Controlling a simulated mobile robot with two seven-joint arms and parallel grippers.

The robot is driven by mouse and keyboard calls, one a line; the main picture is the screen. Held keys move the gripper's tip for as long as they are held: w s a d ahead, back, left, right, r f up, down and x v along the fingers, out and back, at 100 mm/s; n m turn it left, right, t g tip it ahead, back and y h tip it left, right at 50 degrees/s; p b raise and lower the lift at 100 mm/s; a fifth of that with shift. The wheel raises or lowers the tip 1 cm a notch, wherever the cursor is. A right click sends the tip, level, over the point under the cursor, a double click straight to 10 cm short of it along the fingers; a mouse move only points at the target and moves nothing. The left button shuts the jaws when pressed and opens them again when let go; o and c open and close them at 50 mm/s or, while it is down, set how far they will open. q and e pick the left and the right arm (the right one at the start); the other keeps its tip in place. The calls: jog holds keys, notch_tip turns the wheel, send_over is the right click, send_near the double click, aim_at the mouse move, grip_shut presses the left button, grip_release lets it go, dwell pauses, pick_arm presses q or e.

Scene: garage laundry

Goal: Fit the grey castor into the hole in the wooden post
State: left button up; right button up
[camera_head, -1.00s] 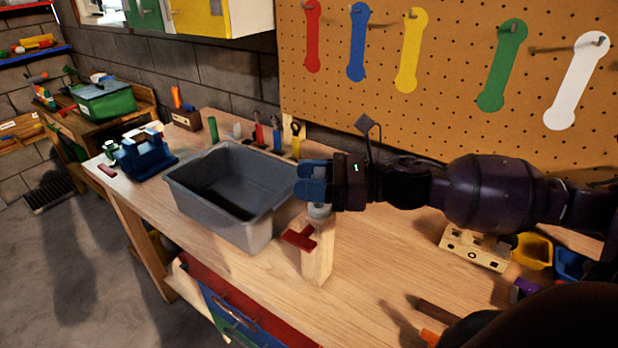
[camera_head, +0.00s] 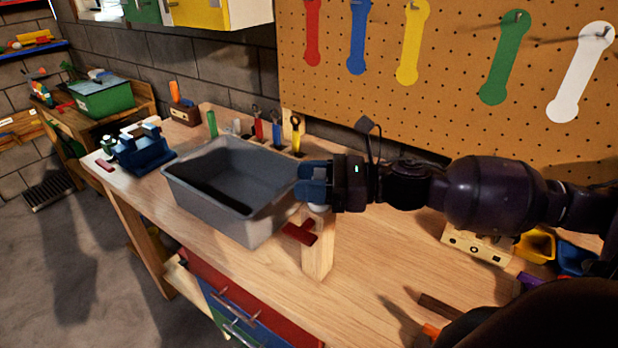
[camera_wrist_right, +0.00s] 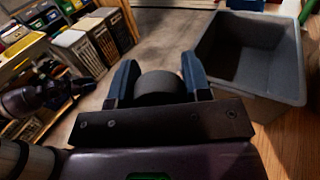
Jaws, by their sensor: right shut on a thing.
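The wooden post (camera_head: 318,262) stands upright on the workbench with a red crosspiece (camera_head: 300,232) on its side. My right gripper (camera_head: 312,184), with blue fingers, is directly above the post and shut on the grey castor. Only a small pale part of the castor (camera_head: 318,207) shows under the fingers, at the post's top. In the right wrist view the castor's dark wheel (camera_wrist_right: 160,86) sits between both fingers. The hole is hidden, so I cannot tell whether the stem is in it. A dark arm at the wrist view's left seems to be my left one; its gripper (camera_wrist_right: 78,87) is unclear.
A grey bin (camera_head: 215,210) stands just left of the post, close to my right gripper. A blue vise (camera_head: 142,152) is at the bench's far left. A pale wooden block (camera_head: 476,246) and a yellow bin (camera_head: 535,246) are at right. The bench front is mostly clear.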

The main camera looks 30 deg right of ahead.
jog(key=o, duration=1)
jog(key=shift+o, duration=0.2)
jog(key=v, duration=1)
jog(key=shift+s+d, duration=0.25)
jog(key=shift+d, duration=0.1)
